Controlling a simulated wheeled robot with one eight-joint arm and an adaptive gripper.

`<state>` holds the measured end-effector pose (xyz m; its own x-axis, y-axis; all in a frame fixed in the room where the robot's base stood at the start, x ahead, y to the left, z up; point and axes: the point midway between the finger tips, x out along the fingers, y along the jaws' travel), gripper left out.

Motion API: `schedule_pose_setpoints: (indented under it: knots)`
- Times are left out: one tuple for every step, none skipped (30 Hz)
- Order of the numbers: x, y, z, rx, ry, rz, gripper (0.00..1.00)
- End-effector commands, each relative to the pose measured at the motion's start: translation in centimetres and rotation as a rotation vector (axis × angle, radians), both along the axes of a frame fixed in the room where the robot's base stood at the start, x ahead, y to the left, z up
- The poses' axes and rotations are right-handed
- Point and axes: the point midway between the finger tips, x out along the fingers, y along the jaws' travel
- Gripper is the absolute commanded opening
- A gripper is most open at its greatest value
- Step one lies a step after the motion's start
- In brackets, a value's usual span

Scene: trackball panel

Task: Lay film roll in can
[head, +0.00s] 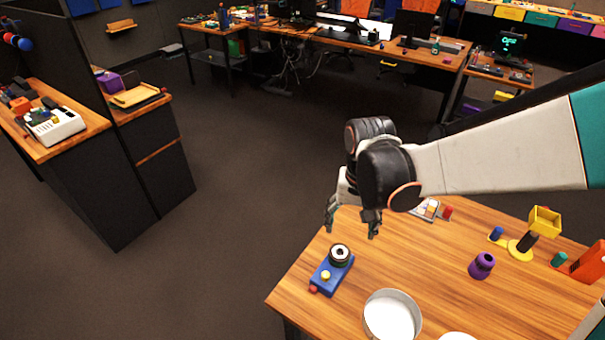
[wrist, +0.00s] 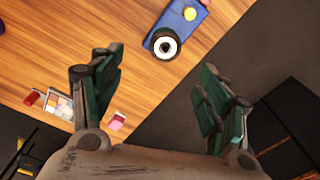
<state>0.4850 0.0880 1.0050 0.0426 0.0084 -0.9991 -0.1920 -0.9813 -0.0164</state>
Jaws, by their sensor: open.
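A black roll with a white core and dark centre (head: 339,254), which looks like the film roll, rests at the far end of a blue panel (head: 334,276) on the wooden table. It also shows in the wrist view (wrist: 166,45), ahead of my fingers. A round, open can with a pale inside (head: 392,321) stands near the table's front edge; it is outside the wrist view. I see nothing in it. My gripper (head: 353,222) is open and empty, above the table's far left edge, apart from the roll. Its spread fingers also show in the wrist view (wrist: 160,80).
The blue panel carries a yellow knob (head: 325,275) and a red one. A purple piece (head: 482,266), a yellow stand (head: 517,248) and an orange block (head: 590,263) are to the right. A white round thing (head: 458,337) is cut off at the bottom.

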Motion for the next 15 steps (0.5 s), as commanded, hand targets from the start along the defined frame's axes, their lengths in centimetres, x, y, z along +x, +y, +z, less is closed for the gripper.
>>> schedule_pose_setpoints:
  knots:
    - [0.4, 0.4, -0.4, -0.002, 0.014, -0.002, 0.69]
    - [0.4, 0.5, -0.6, -0.004, 0.021, -0.004, 0.69]
    - [0.5, 0.7, -0.9, -0.005, 0.030, -0.007, 0.69]
    - [0.5, 0.7, -1.0, -0.006, 0.034, -0.009, 0.69]
    - [0.5, 0.8, -1.2, -0.007, 0.037, -0.011, 0.69]
    - [0.6, 0.8, -1.4, -0.008, 0.041, -0.013, 0.69]
    - [0.6, 0.9, -1.6, -0.008, 0.044, -0.014, 0.69]
    - [0.6, 0.9, -1.8, -0.008, 0.045, -0.014, 0.69]
    - [0.6, 0.9, -2.3, -0.009, 0.046, -0.015, 0.69]
    - [0.6, 0.9, -2.8, -0.009, 0.047, -0.015, 0.69]
    - [0.6, 0.9, -3.3, -0.009, 0.047, -0.015, 0.69]
    - [0.6, 0.9, -4.0, -0.009, 0.047, -0.015, 0.69]
    - [0.6, 0.9, -4.6, -0.009, 0.046, -0.015, 0.69]
    - [0.6, 0.9, -5.3, -0.009, 0.046, -0.015, 0.69]
    - [0.6, 0.9, -6.1, -0.009, 0.046, -0.015, 0.69]
